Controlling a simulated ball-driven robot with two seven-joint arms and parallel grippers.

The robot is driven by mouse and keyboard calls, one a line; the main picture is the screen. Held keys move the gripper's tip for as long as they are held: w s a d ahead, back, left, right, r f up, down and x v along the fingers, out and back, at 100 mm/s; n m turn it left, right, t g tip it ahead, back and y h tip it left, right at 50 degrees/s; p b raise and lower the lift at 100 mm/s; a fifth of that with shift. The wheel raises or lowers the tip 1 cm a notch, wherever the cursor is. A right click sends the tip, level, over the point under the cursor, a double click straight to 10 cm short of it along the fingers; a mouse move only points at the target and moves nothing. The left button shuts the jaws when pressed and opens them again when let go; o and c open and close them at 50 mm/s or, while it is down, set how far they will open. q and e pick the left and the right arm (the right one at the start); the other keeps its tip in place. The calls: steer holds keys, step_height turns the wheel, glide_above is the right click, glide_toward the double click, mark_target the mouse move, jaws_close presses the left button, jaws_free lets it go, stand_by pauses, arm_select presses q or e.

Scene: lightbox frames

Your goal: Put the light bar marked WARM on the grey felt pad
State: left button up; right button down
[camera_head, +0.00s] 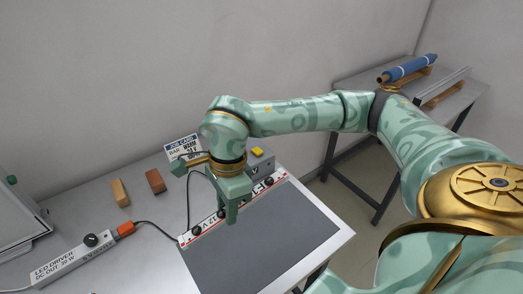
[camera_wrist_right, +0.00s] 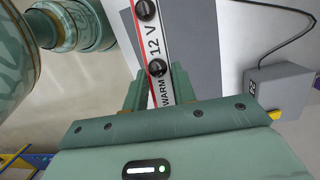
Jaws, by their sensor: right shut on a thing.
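The light bar (camera_head: 196,232) is white with red edges, dark round knobs and "12 V" lettering. In the right wrist view the bar (camera_wrist_right: 153,40) reads WARM and 12 V. My right gripper (camera_head: 232,215) is shut on it; its fingers show either side of the bar's WARM end in the wrist view (camera_wrist_right: 158,92). The grey felt pad (camera_head: 265,250) lies on the table, and the bar runs along its far edge in the head view. I cannot tell whether the bar touches the pad. My gripper hides the bar's middle in the head view. My left gripper is not in view.
An LED driver (camera_head: 75,262) with an orange connector (camera_head: 125,229) and black cable lies at left. Two blocks (camera_head: 120,192) (camera_head: 155,181) and a job card (camera_head: 183,146) stand behind. A grey box (camera_wrist_right: 280,88) is near the bar. A second table (camera_head: 460,98) stands back right.

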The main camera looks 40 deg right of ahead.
step_height(320, 180, down, 2)
steer(key=s+m+t, duration=0.2)
steer(key=m, duration=0.7)
steer(key=m+g+h, duration=0.2)
steer(key=m+h, duration=0.5)
steer(key=m, duration=1.9)
glide_toward(267, 233)
steer(key=shift+s+d+f, duration=0.25)
steer(key=shift+d+f, duration=0.05)
steer(key=shift+d, duration=0.2)
steer(key=shift+s+d+f, duration=0.25)
steer(key=shift+d+f, duration=0.05)
steer(key=shift+d, duration=0.2)
steer(key=shift+w+d+f, duration=0.25)
steer(key=shift+d+f, duration=0.1)
steer(key=shift+f, duration=0.1)
step_height(267, 233, down, 4)
steer(key=shift+d+r+b, duration=0.15)
steer(key=shift+r+b, duration=0.1)
steer(key=shift+b, duration=0.2)
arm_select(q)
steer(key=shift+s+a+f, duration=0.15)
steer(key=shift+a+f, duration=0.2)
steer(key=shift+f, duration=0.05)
arm_select(e)
steer(key=shift+w, duration=0.1)
